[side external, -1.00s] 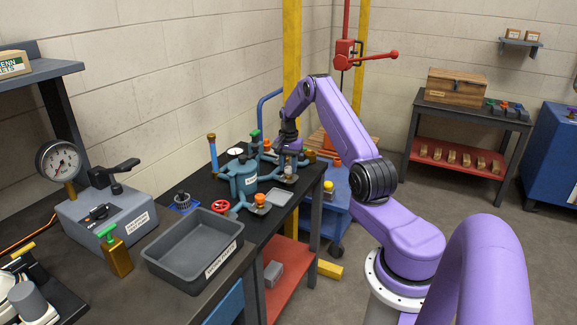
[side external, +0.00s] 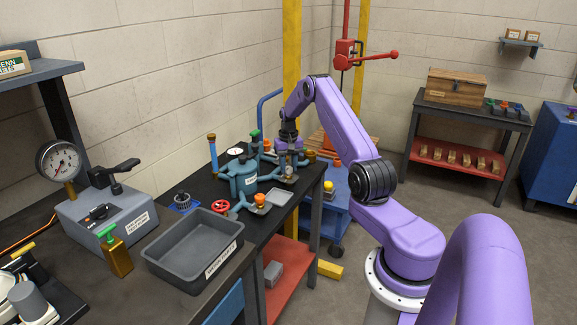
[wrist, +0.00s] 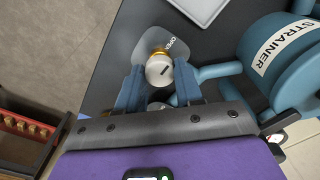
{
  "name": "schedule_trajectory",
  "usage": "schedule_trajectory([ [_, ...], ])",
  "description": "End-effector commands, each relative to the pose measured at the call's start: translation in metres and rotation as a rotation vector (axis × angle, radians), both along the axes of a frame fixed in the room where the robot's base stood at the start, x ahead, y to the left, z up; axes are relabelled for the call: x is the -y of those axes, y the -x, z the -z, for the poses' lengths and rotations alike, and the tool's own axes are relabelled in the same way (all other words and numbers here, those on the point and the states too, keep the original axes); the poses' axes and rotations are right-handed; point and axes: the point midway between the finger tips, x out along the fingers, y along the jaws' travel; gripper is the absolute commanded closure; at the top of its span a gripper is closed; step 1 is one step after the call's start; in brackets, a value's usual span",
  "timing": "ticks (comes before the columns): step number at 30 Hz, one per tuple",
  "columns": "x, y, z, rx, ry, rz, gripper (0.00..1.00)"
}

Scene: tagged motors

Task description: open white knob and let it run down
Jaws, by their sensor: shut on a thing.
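The white knob (wrist: 159,71) shows in the wrist view, with a dark line on its face and a brass collar behind it. It sits over a grey plate (wrist: 150,42) marked OPEN. My gripper (wrist: 159,73) has its two blue-grey fingers on either side of the knob and is shut on it. The teal strainer body (wrist: 285,48) is to the right, with a pipe towards the knob. In the side view, my gripper (side external: 290,165) is at the right end of the teal assembly (side external: 244,180); the knob is too small to make out clearly there.
A shallow pale tray (side external: 279,197) lies on the bench in front of the assembly. Orange-capped fittings (side external: 259,200) and a red handwheel (side external: 221,207) stand close by. A grey bin (side external: 193,248) is at the bench front. A yellow post (side external: 291,70) rises behind.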

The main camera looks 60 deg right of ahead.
Motion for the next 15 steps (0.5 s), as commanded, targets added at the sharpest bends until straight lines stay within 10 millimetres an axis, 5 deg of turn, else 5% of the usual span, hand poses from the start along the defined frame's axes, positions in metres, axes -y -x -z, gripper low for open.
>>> schedule_trajectory([
  [15,-0.0001,0.0000,-0.0005,-0.001,0.000,-0.030,0.95],
])
